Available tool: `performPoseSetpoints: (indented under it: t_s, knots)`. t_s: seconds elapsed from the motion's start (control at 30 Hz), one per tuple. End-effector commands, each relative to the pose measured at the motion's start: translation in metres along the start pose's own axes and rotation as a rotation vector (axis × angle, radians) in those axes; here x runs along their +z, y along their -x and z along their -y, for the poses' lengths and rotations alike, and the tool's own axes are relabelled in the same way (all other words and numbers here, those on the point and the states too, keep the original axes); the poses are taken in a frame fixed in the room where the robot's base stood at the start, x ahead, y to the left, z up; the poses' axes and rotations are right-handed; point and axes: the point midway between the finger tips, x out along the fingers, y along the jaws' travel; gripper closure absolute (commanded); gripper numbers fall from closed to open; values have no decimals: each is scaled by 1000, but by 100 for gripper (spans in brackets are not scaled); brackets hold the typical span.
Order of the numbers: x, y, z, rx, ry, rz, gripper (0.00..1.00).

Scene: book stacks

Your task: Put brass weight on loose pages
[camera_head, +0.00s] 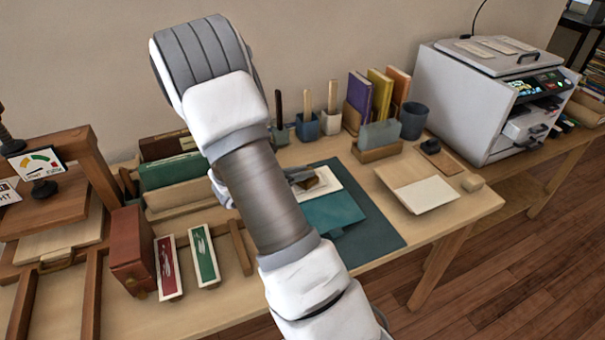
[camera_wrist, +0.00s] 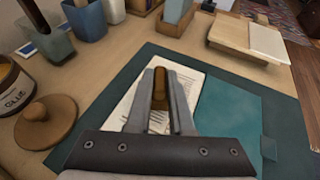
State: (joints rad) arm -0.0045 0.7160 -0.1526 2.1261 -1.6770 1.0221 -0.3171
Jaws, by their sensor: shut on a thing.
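The brass weight (camera_wrist: 160,92) is a small brown-gold block between the two grey fingers of my gripper (camera_wrist: 163,78) in the wrist view. The fingers are shut on it. The loose pages (camera_wrist: 129,98), white with printed lines, lie beneath and around the weight in that view. In the head view the pages (camera_head: 331,181) show past my arm, with the weight (camera_head: 316,187) at the tip of my gripper (camera_head: 306,180). My arm and fingers hide part of the pages. I cannot tell whether the weight touches them.
A teal cover (camera_head: 333,211) lies beside the pages on a dark teal mat (camera_head: 380,236). Desk cups, a bookstand and a grey cup (camera_head: 413,121) stand behind. A glue jar (camera_wrist: 14,90) and a round wooden lid (camera_wrist: 46,122) are at left in the wrist view.

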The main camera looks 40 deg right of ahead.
Motion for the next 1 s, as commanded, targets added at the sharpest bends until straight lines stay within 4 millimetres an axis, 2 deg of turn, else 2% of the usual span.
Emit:
performPoseSetpoints:
  t_s: [0.33, 0.37, 0.5, 0.9, 1.0]
  knots:
    - [-3, -2, -1, 1, -2, 3, 100]
    - [-2, -1, 0, 1, -1, 1, 75]
    - [-2, -1, 0, 1, -1, 1, 50]
    - [4, 2, 0, 1, -2, 1, 50]
    - [3, 18, -2, 5, -1, 0, 50]
